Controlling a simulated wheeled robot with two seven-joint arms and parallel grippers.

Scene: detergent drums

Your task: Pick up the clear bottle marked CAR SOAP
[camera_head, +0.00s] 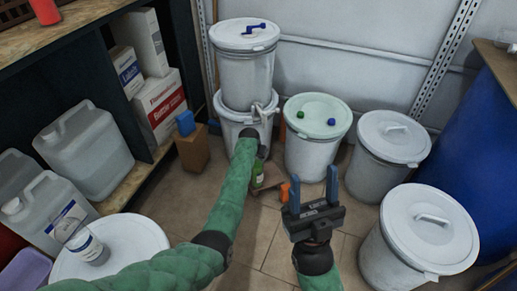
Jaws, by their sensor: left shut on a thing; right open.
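A small clear bottle (88,246) with a white and blue label stands on the white lid (132,240) at the lower left; I cannot read its label. My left arm reaches away to the stacked white drums, and my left gripper (258,122) is at the lower drum (231,124). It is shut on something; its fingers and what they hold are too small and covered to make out. My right gripper (314,196) is open and empty, its blue fingers pointing up over the floor, apart from the drums.
Large translucent jugs (84,150) and cartons (160,105) fill the left shelf. A green-lidded drum (317,116), white drums (390,137) (430,228) and a blue barrel (475,150) stand right.

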